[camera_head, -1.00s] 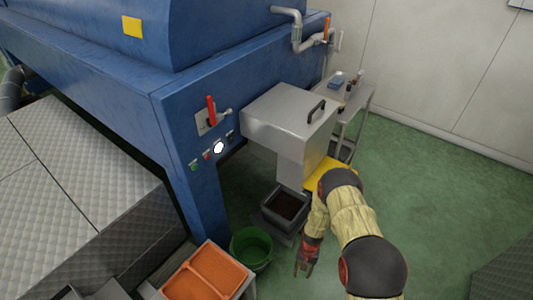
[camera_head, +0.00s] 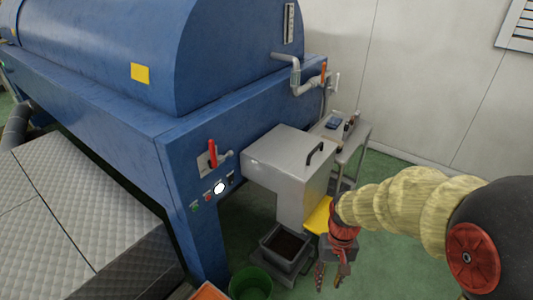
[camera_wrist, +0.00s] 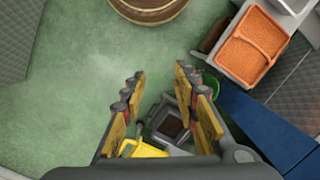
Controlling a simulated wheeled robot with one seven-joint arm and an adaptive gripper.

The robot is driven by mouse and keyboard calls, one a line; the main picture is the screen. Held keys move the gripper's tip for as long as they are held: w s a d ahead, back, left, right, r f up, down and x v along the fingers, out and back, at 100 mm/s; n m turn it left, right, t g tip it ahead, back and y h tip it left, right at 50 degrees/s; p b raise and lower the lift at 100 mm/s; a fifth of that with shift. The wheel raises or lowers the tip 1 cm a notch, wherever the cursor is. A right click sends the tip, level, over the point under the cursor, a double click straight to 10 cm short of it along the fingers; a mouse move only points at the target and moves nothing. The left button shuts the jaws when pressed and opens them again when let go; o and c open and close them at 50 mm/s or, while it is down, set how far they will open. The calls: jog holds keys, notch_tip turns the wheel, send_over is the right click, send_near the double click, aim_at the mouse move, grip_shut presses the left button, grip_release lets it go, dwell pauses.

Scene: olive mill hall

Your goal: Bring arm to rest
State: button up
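My gripper (camera_head: 332,275) hangs at the end of my arm, to the right of the grey bin in the head view, pointing down. In the wrist view my gripper (camera_wrist: 160,80) has its two yellow-and-black fingers spread apart with nothing between their tips. The arm is bent and comes in from the right edge of the head view. The grey bin (camera_head: 266,240) with dark contents stands on the floor below the steel box's chute. It also shows in the wrist view (camera_wrist: 157,120), beyond the fingers.
The blue machine (camera_head: 110,115) fills the left, with a red lever (camera_head: 212,153). A steel box (camera_head: 270,155) with a handle juts from it. A small table (camera_head: 352,140) stands behind. A green bucket (camera_head: 250,285) and orange tray (camera_wrist: 250,45) are near. Green floor is open at left in the wrist view.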

jog(key=s+r+t+p, duration=0.1)
jog(key=s+r+t, duration=0.1)
jog(key=r, duration=0.6)
jog(key=s+d+r+t+p, duration=0.1)
jog(key=s+r+t, duration=0.1)
jog(key=s+r, duration=0.3)
jog(key=s+r+t+p, duration=0.1)
jog(key=s+r+t, duration=0.2)
jog(key=r, duration=0.9)
jog(key=shift+s+d, duration=0.15)
jog(key=shift+s, duration=0.3)
